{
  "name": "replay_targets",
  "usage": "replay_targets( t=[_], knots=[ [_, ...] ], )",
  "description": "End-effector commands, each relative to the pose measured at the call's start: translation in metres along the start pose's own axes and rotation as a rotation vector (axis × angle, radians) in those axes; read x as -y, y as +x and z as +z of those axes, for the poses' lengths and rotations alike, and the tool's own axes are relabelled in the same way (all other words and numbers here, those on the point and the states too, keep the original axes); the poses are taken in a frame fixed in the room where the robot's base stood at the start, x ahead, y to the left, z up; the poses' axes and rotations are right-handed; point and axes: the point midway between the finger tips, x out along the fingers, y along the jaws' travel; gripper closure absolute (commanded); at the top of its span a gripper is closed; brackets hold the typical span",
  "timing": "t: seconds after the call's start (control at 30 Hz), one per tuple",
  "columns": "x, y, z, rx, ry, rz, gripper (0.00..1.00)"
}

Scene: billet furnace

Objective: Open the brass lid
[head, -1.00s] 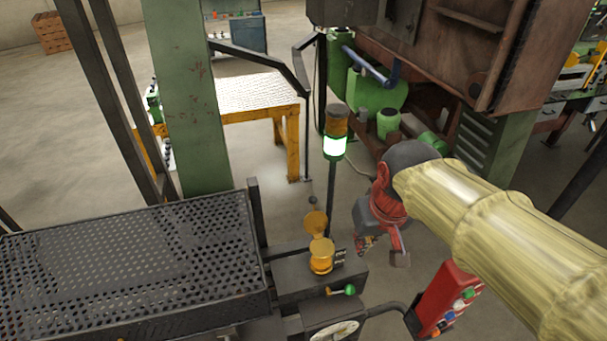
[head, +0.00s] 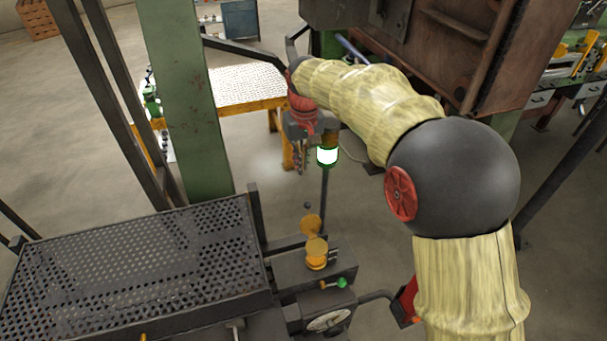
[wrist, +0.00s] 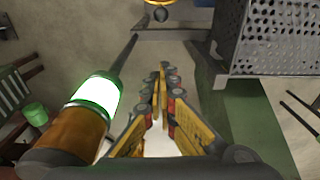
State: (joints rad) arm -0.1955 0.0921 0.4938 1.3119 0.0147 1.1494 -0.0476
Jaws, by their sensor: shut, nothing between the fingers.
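The brass lid (head: 312,225) is a round disc, standing raised at the back edge of a brass cup (head: 317,254) on the dark machine in the head view. Part of the brass fitting shows at the top edge of the wrist view (wrist: 160,12). My gripper (head: 301,168) hangs well above and behind the lid, apart from it, fingers pointing down. In the wrist view my gripper's fingers (wrist: 165,78) come together at the tips with nothing between them.
A lit green-white beacon lamp (head: 327,156) on a thin post stands close to my gripper; it fills the left of the wrist view (wrist: 98,96). A perforated dark tray (head: 130,265) and a green column (head: 185,100) are to the left. A green-knobbed lever (head: 341,283) sits below the cup.

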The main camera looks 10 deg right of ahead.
Motion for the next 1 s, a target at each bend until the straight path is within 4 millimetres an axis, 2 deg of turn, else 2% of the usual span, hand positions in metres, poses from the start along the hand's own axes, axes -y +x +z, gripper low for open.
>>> replay_targets(
  t=[0.5, 0.7, 1.0],
  knots=[
    [0.000, 0.092, 0.002, 0.001, 0.000, 0.000, 1.00],
    [0.000, 0.080, 0.026, -0.002, 0.001, 0.000, 1.00],
    [0.000, 0.077, 0.039, -0.001, 0.001, 0.000, 1.00]
  ],
)
